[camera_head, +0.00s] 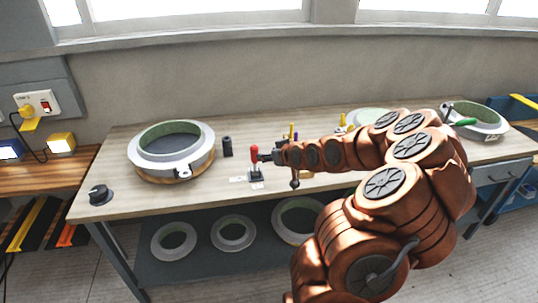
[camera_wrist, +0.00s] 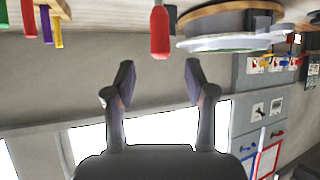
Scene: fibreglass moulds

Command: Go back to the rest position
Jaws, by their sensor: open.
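My gripper (camera_wrist: 158,78) is open and empty, its two dark fingers spread apart in the wrist view. In the head view my arm reaches left over the workbench, and my gripper (camera_head: 266,158) is close to a red-handled item (camera_head: 254,154) standing on a small dark base. In the wrist view, which is upside down, the red handle (camera_wrist: 160,32) shows beyond the gap between the fingertips. I cannot tell whether the fingers touch it, but nothing shows between them.
A round mould (camera_head: 171,144) sits on the workbench (camera_head: 125,190) at left, beside a dark cylinder (camera_head: 227,147). A black knob (camera_head: 98,193) lies at the front left corner. Another mould (camera_head: 475,119) stands at right. Several rings, including one (camera_head: 233,232), lie on the lower shelf.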

